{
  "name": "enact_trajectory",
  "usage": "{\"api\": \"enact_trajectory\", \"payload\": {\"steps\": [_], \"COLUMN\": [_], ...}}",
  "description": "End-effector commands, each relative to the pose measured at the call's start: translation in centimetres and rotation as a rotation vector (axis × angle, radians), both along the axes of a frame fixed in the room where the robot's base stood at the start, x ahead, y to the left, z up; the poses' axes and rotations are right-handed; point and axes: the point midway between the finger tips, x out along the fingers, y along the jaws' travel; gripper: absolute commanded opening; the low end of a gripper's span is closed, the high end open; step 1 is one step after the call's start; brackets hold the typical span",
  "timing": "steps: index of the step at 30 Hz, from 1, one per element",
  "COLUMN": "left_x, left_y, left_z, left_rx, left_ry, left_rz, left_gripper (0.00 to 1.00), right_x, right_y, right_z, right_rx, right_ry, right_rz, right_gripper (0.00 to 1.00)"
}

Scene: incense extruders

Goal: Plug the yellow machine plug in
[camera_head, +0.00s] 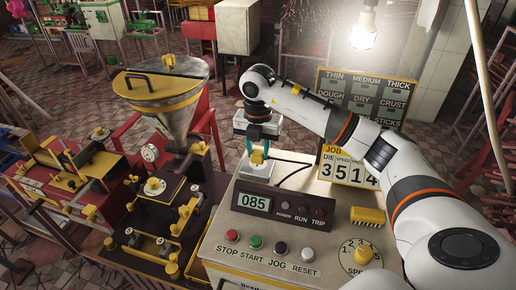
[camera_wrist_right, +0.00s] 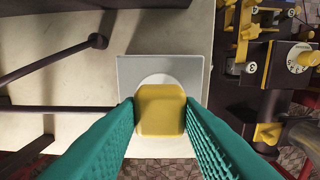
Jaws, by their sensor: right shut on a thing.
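The yellow plug (camera_wrist_right: 160,108) is between the teal finger pads of my right gripper (camera_wrist_right: 160,104), which is shut on it. In the right wrist view the plug lies over a pale square socket plate (camera_wrist_right: 132,70) with a round, lighter face, partly hidden behind the plug. I cannot tell whether the plug is seated in the socket or just in front of it. In the head view my right gripper (camera_head: 258,140) points down at the back left corner of the control cabinet, with the yellow plug (camera_head: 257,157) below its fingers. My left gripper is not in view.
The cabinet top (camera_head: 240,190) holds a dark display box (camera_head: 283,206) reading 085, buttons along the front, and a yellow brush-like item (camera_head: 367,216). The hopper machine (camera_head: 165,105) stands close on the left, and signboards stand behind.

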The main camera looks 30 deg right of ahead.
Motion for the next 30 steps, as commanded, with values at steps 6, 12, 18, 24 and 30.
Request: {"api": "enact_trajectory", "payload": {"steps": [6,12,18,24,30], "left_x": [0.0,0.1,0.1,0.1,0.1], "left_y": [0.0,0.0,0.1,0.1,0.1], "left_z": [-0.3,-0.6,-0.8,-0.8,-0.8], "left_rx": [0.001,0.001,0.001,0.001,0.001], "left_ry": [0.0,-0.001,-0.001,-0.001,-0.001], "left_rz": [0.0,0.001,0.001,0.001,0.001], "left_gripper": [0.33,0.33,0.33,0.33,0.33], "right_x": [0.0,0.0,0.0,0.0,0.0], "right_y": [0.0,0.0,0.0,0.0,0.0], "right_z": [-0.5,-0.9,-1.2,-1.1,-1.1], "right_rx": [0.0,0.0,0.0,0.0,0.0], "right_ry": [0.0,0.0,0.0,0.0,0.0], "right_rz": [0.0,0.0,0.0,0.0,0.0], "right_gripper": [0.09,0.09,0.35,0.57,0.57]}}
